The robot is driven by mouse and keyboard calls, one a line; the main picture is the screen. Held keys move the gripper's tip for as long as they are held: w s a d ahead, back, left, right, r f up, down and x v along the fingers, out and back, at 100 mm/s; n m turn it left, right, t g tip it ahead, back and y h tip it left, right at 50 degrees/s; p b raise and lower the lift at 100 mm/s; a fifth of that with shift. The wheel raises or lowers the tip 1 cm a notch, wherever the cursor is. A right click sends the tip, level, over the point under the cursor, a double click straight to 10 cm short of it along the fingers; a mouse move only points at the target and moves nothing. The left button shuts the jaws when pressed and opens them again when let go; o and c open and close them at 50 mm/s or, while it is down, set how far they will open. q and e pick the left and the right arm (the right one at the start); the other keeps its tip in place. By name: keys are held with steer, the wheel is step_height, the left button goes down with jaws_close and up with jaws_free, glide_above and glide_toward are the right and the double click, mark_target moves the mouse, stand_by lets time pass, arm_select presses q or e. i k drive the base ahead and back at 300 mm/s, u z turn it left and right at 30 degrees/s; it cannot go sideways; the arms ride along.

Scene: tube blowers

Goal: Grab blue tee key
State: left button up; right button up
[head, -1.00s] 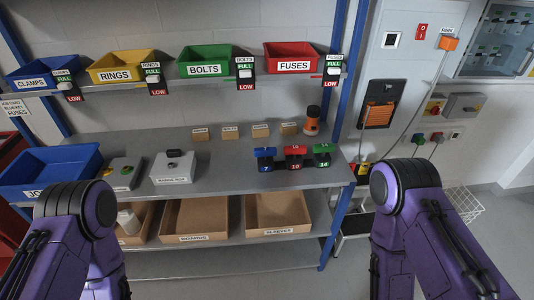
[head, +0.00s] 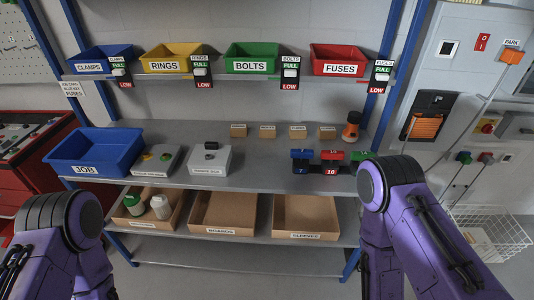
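The blue tee key (head: 301,154) stands upright in a dark holder (head: 315,170) on the grey workbench, right of centre, above a label reading 7. The red tee key (head: 332,155) is right beside it, above a label reading 10. The green tee key (head: 361,156) is at the right end, partly hidden behind my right arm. My two purple arms enter at the lower left and lower right. Both grippers are outside the picture, and neither arm touches the tee keys.
On the bench are a blue JOB bin (head: 95,152), two small grey devices, several cardboard blocks and an orange-black item (head: 351,127). Coloured bins line the upper shelf; open boxes fill the lower shelf. A white wire basket (head: 490,235) is at the right.

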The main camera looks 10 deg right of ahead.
mark_target(301, 155)
steer(key=u, duration=1.5)
steer(key=i, duration=0.9)
steer(key=z, duration=2.7)
